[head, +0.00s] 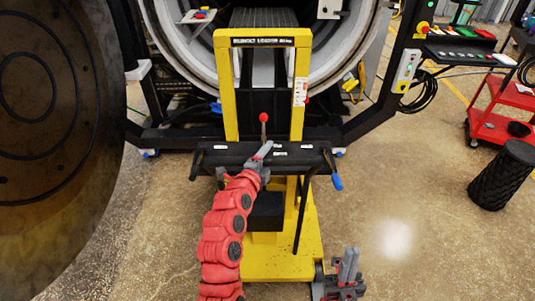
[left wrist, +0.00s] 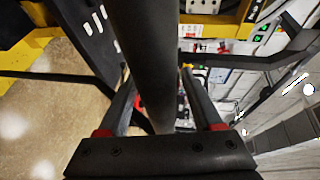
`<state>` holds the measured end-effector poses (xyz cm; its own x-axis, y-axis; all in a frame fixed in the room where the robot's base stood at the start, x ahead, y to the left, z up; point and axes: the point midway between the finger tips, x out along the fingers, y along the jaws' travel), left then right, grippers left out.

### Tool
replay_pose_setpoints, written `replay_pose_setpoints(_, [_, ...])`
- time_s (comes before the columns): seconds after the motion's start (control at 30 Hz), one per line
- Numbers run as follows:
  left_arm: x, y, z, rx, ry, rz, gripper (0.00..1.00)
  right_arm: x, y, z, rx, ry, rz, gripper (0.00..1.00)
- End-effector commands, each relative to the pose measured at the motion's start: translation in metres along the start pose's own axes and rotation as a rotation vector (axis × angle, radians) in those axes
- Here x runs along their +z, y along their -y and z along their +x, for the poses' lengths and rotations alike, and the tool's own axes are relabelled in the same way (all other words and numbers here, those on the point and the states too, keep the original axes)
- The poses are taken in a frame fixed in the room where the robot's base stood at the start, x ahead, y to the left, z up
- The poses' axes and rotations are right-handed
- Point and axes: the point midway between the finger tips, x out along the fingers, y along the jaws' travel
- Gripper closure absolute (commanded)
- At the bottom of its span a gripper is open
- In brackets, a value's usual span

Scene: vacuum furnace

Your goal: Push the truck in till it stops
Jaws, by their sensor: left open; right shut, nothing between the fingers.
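The yellow loader truck (head: 226,95) stands upright in front of the round furnace mouth (head: 345,50). I cannot tell whether it touches the furnace. Its black handle bar (head: 305,157) runs across the near side, with a blue grip (head: 337,182) at right. A red-knobbed lever (head: 263,118) rises behind the bar. My left gripper (head: 266,148) is open at the bar's middle. In the left wrist view a dark bar (left wrist: 145,45) runs between its fingers; contact is unclear. My right gripper (head: 348,262) is shut and empty, low beside the truck's yellow base (head: 285,262).
The round furnace door (head: 60,130) swings open at left. A control box (head: 407,68) sits on the dark frame at right. A red cart (head: 500,100) and a black ribbed cylinder (head: 502,175) stand further right. The floor between cylinder and truck is clear.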

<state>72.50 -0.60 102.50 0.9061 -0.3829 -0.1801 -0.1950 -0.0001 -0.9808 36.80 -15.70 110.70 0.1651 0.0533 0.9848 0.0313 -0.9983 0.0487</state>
Motion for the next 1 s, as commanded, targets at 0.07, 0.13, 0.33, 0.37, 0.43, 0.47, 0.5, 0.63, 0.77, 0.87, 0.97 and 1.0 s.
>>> replay_pose_setpoints(0.07, [0.0, -0.0005, 0.0015, 0.001, 0.0, 0.0, 0.33, -0.0001, 0.0, 0.0005, 0.0, 0.0, 0.0, 1.0])
replay_pose_setpoints(0.13, [0.0, -0.0009, 0.0018, 0.001, 0.0, 0.0, 0.33, 0.0, 0.0, 0.0004, 0.0, 0.0, 0.0, 1.0])
replay_pose_setpoints(0.33, [0.0001, -0.0007, 0.0017, 0.001, 0.0, 0.0, 0.4, -0.0001, 0.0, 0.0003, 0.0, 0.0, 0.0, 1.0])
replay_pose_setpoints(0.37, [0.0001, -0.0006, 0.0016, 0.0, 0.0, 0.0, 0.46, 0.0, 0.0, 0.0003, 0.0, 0.0, 0.0, 1.0])
replay_pose_setpoints(0.43, [0.0001, -0.0007, 0.0016, 0.001, 0.0, 0.0, 0.58, 0.0, 0.0, 0.0002, 0.0, 0.0, 0.0, 1.0])
replay_pose_setpoints(0.47, [0.0001, -0.0006, 0.0016, 0.0, 0.0, 0.0, 0.64, -0.0001, 0.0, 0.0004, 0.0, 0.0, 0.0, 1.0])
replay_pose_setpoints(0.5, [0.0001, -0.0007, 0.0016, 0.001, 0.0, 0.0, 0.71, -0.0001, 0.0, 0.0003, 0.0, 0.0, 0.0, 1.0])
replay_pose_setpoints(0.63, [0.0001, -0.0006, 0.0016, 0.001, 0.0, 0.0, 0.94, 0.0, 0.0, 0.0002, 0.0, 0.0, 0.0, 1.0])
replay_pose_setpoints(0.77, [0.0001, -0.0008, 0.0016, 0.001, 0.0, 0.0, 1.0, -0.0001, 0.0, 0.0003, 0.0, 0.0, 0.0, 1.0])
replay_pose_setpoints(0.87, [0.0001, -0.0008, 0.0016, 0.001, 0.0, 0.0, 1.0, -0.0001, 0.0, 0.0003, 0.0, 0.0, 0.0, 1.0])
replay_pose_setpoints(0.97, [0.0001, -0.001, 0.0016, 0.001, 0.0, 0.0, 1.0, -0.0001, 0.0, 0.0003, 0.0, 0.0, 0.0, 1.0])
replay_pose_setpoints(1.0, [0.0001, -0.001, 0.0016, 0.001, 0.0, 0.0, 1.0, 0.0, 0.0, 0.0002, 0.0, 0.0, 0.0, 1.0])
